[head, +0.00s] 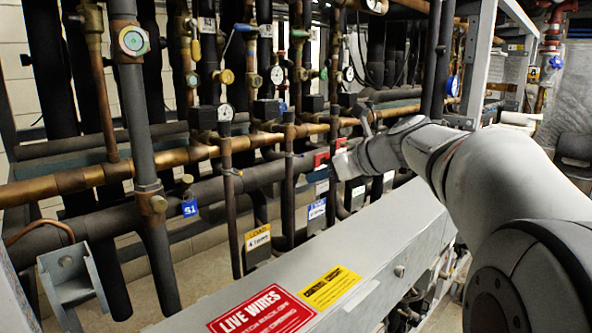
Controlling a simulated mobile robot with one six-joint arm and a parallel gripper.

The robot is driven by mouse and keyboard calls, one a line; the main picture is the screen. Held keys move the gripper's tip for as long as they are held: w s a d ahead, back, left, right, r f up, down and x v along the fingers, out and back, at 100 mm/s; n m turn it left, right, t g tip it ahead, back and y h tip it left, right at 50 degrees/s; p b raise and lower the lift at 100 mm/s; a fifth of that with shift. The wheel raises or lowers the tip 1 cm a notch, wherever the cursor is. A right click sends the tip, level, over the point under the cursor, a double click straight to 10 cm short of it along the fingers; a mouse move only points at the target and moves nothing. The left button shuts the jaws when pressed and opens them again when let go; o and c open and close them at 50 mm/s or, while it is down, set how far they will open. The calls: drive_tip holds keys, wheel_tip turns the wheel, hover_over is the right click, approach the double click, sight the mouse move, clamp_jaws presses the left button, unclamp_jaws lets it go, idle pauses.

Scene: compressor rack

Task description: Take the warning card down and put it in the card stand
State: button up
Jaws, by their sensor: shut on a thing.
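My gripper (346,158) is at the end of my arm, which reaches in from the right, in front of the pipes. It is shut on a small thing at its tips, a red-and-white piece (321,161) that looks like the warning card. The card is small and partly hidden by the gripper, so its text cannot be read. I cannot make out the card stand for certain in this view.
A long grey metal housing (385,240) runs below my arm, with a red LIVE WIRES sign (262,311) and a yellow sign (330,287). Copper and dark pipes with gauges and valves crowd behind. A yellow-topped tag (257,238) and a blue-topped tag (317,209) hang there.

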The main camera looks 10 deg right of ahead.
drive_tip(key=shift+s+d, duration=0.75)
drive_tip(key=shift+s, duration=0.3)
